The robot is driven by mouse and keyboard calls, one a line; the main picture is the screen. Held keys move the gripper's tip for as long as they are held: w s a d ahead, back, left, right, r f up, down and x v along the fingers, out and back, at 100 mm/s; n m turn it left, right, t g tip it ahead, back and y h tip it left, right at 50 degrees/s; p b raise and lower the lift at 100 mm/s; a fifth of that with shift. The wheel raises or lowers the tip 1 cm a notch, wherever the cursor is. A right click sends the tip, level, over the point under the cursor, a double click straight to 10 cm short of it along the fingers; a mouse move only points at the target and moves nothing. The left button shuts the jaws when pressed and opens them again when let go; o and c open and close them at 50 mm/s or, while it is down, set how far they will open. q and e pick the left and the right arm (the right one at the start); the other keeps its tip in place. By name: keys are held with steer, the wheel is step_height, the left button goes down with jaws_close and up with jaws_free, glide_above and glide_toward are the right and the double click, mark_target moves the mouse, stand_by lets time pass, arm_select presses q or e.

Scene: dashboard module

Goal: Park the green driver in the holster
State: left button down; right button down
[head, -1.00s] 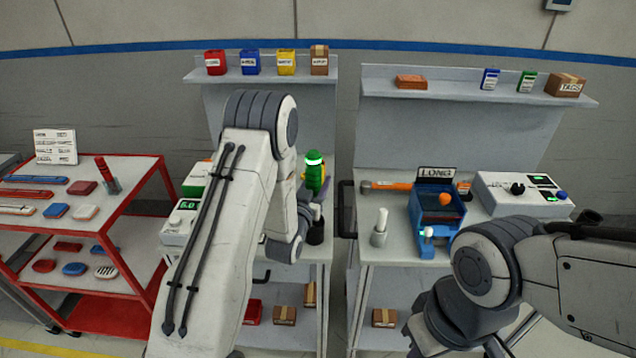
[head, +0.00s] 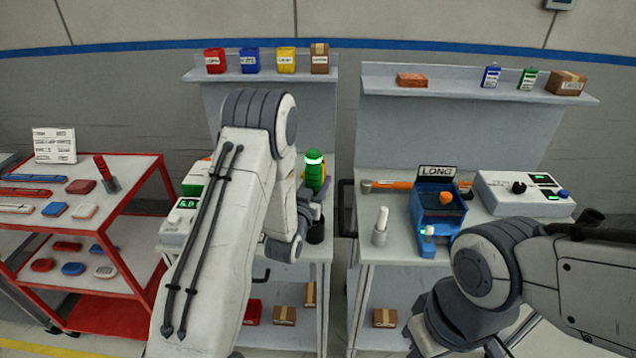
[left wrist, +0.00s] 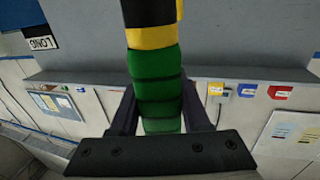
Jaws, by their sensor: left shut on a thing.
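The green driver (head: 314,172) stands roughly upright above the left bench in the head view, with a bright green ring near its top and some yellow beside it. My left gripper (left wrist: 160,112) is shut on its green ribbed body in the left wrist view, where the driver (left wrist: 156,75) also shows a yellow band and a black end. In the head view my left arm partly covers the gripper and the driver's lower part. A dark cup-like piece (head: 316,233), possibly the holster, stands just below the driver. My right gripper is out of view; only its arm shows.
A blue box marked LONG (head: 437,205), a white post (head: 381,228) and an orange-handled tool (head: 388,186) are on the right bench. A white control box (head: 178,228) sits left of my left arm. A red cart (head: 128,172) stands at far left.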

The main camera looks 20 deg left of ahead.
arm_select(q)
steer(key=shift+f+b, duration=0.55)
steer(key=shift+b, duration=0.15)
stand_by(0.7)
steer(key=shift+c, duration=1.5)
jaws_free()
steer(key=shift+s+f, duration=0.1)
steer(key=shift+s, duration=0.2)
steer(key=shift+s+p, duration=1.55)
steer(key=shift+s, duration=3.4)
steer(key=shift+d, duration=0.1)
